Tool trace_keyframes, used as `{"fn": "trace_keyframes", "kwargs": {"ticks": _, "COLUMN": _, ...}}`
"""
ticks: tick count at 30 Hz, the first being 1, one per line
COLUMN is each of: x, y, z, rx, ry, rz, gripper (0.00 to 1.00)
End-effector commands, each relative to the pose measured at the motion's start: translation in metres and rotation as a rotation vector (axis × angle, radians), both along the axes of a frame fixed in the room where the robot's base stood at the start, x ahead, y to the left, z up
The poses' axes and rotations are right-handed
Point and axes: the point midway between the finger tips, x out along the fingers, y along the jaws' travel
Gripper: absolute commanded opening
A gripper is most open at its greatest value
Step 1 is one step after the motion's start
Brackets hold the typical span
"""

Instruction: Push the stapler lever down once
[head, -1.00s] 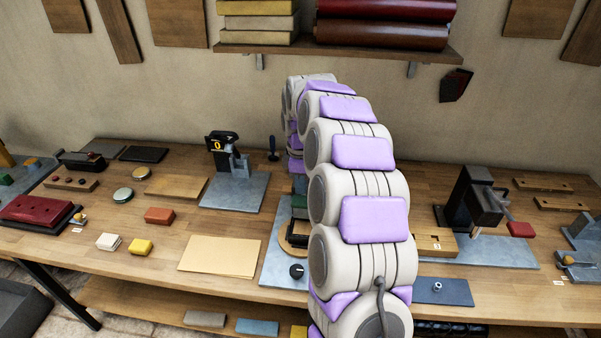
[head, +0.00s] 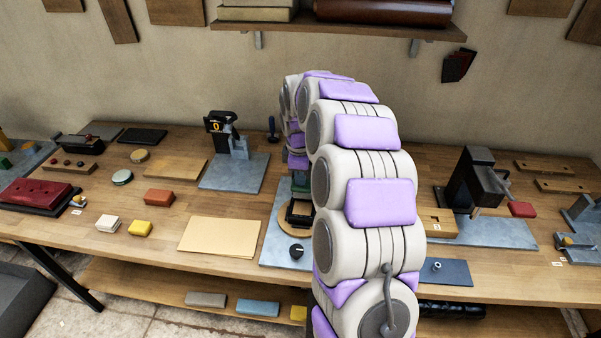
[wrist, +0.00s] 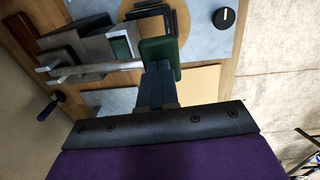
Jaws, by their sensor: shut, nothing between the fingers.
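The likely stapler stands on a grey base plate (head: 275,248) at the middle of the bench, mostly hidden behind my arm. In the wrist view it shows grey metal parts, a long pale bar (wrist: 95,68) and a green pad (wrist: 158,50) at the bar's end, which I take for the lever. A bit of green also shows beside my arm in the head view (head: 301,188). My gripper (wrist: 158,72) is shut and empty, its dark fingertips at the green pad's edge. I cannot tell whether they touch it. In the head view my arm hides my gripper.
A black device with a yellow "0" display (head: 216,127) stands left on its own plate. A black knob (head: 296,250) is at the base plate's front. A yellow sheet (head: 219,236) lies to the left. A black press (head: 474,182) stands right. A shelf (head: 340,30) hangs above.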

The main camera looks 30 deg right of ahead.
Motion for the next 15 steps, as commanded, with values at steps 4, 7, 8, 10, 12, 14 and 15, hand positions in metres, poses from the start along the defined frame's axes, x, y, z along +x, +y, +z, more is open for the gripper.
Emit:
{"fn": "trace_keyframes", "kwargs": {"ticks": 4, "x": -0.005, "y": 0.002, "z": -0.012, "rx": -0.033, "ry": -0.041, "rz": 0.003, "gripper": 0.0}}
{"fn": "trace_keyframes", "kwargs": {"ticks": 7, "x": -0.007, "y": 0.003, "z": -0.021, "rx": -0.055, "ry": -0.075, "rz": 0.002, "gripper": 0.0}}
{"fn": "trace_keyframes", "kwargs": {"ticks": 8, "x": -0.007, "y": 0.003, "z": -0.023, "rx": -0.062, "ry": -0.086, "rz": 0.001, "gripper": 0.0}}
{"fn": "trace_keyframes", "kwargs": {"ticks": 10, "x": -0.007, "y": 0.004, "z": -0.029, "rx": -0.078, "ry": -0.11, "rz": 0.002, "gripper": 0.0}}
{"fn": "trace_keyframes", "kwargs": {"ticks": 12, "x": -0.008, "y": 0.005, "z": -0.034, "rx": -0.092, "ry": -0.128, "rz": 0.003, "gripper": 0.0}}
{"fn": "trace_keyframes", "kwargs": {"ticks": 14, "x": -0.008, "y": 0.005, "z": -0.037, "rx": -0.098, "ry": -0.14, "rz": 0.002, "gripper": 0.0}}
{"fn": "trace_keyframes", "kwargs": {"ticks": 15, "x": -0.008, "y": 0.005, "z": -0.039, "rx": -0.101, "ry": -0.144, "rz": 0.002, "gripper": 0.0}}
